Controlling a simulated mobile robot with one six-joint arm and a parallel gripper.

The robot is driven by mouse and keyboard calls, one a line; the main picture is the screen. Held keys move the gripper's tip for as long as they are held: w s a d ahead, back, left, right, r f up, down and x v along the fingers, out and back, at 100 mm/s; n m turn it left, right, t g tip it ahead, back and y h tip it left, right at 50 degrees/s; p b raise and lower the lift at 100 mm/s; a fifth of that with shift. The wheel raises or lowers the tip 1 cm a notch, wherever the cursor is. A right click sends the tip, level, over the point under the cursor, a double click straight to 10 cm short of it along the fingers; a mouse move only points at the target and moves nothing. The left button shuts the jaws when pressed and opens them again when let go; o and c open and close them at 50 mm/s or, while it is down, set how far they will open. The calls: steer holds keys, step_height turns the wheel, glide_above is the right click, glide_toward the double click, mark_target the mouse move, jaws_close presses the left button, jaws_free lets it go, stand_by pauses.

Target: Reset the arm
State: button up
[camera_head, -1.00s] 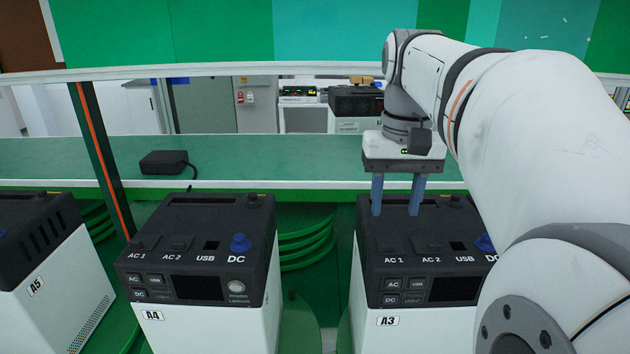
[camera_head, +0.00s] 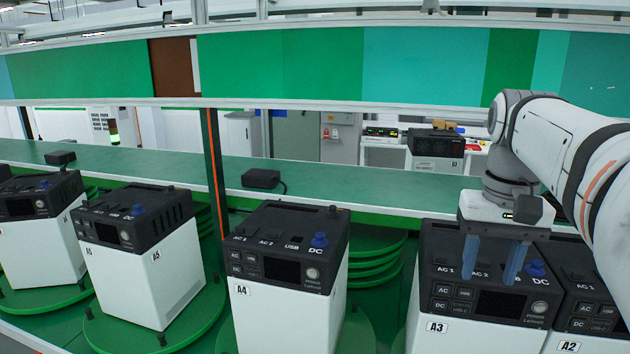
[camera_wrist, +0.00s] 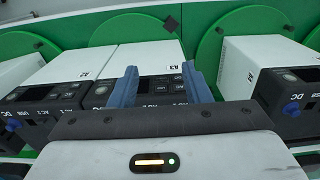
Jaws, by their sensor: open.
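My gripper (camera_head: 491,260) is at the right of the head view, pointing down with its two blue fingers apart and nothing between them. It appears in front of the top of the power station A3 (camera_head: 428,335); I cannot tell the exact gap between them. In the wrist view my gripper (camera_wrist: 160,88) also shows its blue fingers spread and empty, with the white body of A3 (camera_wrist: 150,58) beyond them. My white arm comes in from the right edge of the head view.
Power stations A4 (camera_head: 290,325), A5 (camera_head: 140,285) and A2 (camera_head: 575,345) stand on green turntables along the line. A black adapter (camera_head: 262,178) lies on the green shelf (camera_head: 340,190) behind them. A dark post (camera_head: 213,165) rises left of A4.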

steer(key=s+a+f+n+t, duration=0.1)
steer(key=s+a+f, duration=0.2)
steer(key=f, duration=0.6)
steer(key=s+a+f+n+t, duration=0.2)
steer(key=s+a+f, duration=0.1)
steer(key=a+f, duration=0.4)
step_height(320, 180, down, 2)
steer(key=shift+s+f, duration=0.1)
steer(key=shift+s, duration=0.3)
steer(key=shift+a, duration=0.1)
